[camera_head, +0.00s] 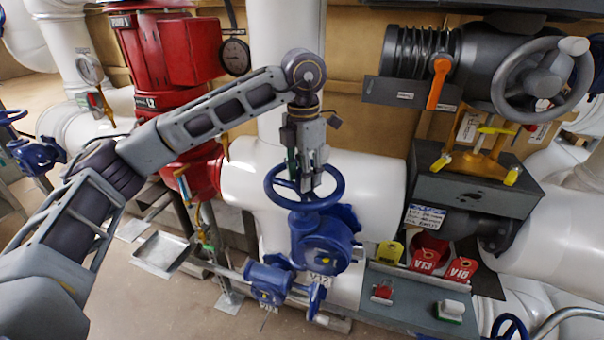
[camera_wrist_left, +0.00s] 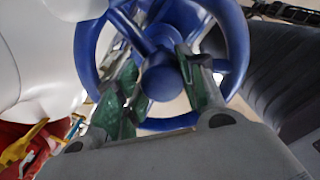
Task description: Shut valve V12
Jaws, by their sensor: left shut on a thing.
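The blue handwheel (camera_head: 289,202) sits level on top of a blue gear-operated valve body (camera_head: 322,240) in front of the white pipe. A small tag below the body (camera_head: 320,277) appears to read V12. My left gripper (camera_head: 306,186) points down into the middle of the handwheel and is shut on it. In the left wrist view its green-padded fingers lie on either side of the wheel's blue hub (camera_wrist_left: 160,82), with the rim (camera_wrist_left: 236,45) around them. The exact contact is partly hidden by the fingers. My right gripper is not in view.
A red pump (camera_head: 170,50) stands behind my left arm. A grey shelf (camera_head: 405,300) at the lower right carries a yellow tag (camera_head: 389,253) and red tags V13 (camera_head: 424,261) and V15 (camera_head: 462,270). A large grey handwheel (camera_head: 512,68) is at the upper right.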

